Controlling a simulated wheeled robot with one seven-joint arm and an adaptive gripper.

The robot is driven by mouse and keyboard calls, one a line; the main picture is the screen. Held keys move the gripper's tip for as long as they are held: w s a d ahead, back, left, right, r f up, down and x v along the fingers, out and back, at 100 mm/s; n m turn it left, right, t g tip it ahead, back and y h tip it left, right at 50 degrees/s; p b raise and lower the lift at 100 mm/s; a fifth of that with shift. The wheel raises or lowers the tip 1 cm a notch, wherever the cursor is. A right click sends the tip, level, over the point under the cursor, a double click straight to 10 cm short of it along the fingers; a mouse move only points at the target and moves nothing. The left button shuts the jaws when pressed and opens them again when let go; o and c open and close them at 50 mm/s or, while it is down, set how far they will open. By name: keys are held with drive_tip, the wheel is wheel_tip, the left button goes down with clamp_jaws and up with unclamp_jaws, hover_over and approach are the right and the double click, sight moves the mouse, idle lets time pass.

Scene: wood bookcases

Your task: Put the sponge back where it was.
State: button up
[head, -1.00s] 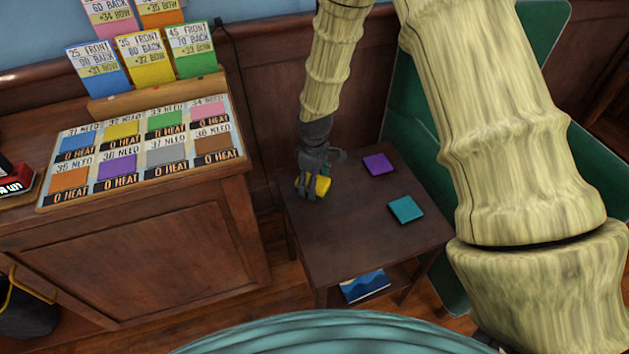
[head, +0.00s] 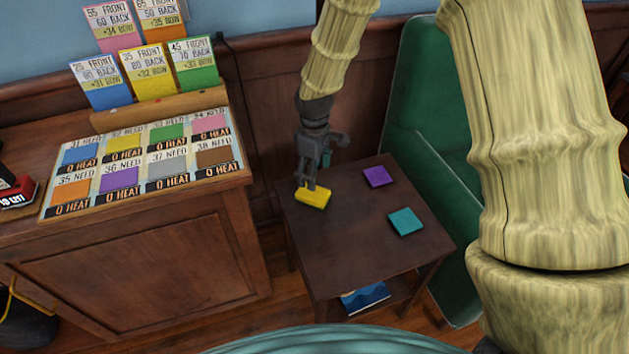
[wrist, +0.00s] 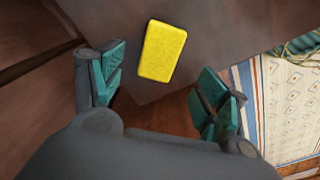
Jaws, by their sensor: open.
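The yellow sponge (head: 313,198) lies flat on the small dark wood table (head: 345,240), near its left edge. It also shows in the wrist view (wrist: 162,51), beyond the fingertips and close to a corner of the tabletop. My gripper (head: 314,178) is just above the sponge in the head view. In the wrist view its teal-padded fingers (wrist: 158,88) are spread wide with nothing between them, and the sponge is clear of both. A purple square (head: 377,176) and a teal square (head: 405,221) lie on the same table.
A wood cabinet (head: 150,270) with a board of coloured cards (head: 140,165) stands to the left. A green seat (head: 430,170) stands right of the table. A blue book (head: 365,298) lies on the table's lower shelf. The tabletop's front middle is clear.

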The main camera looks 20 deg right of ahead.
drive_tip(key=shift+r, duration=1.35)
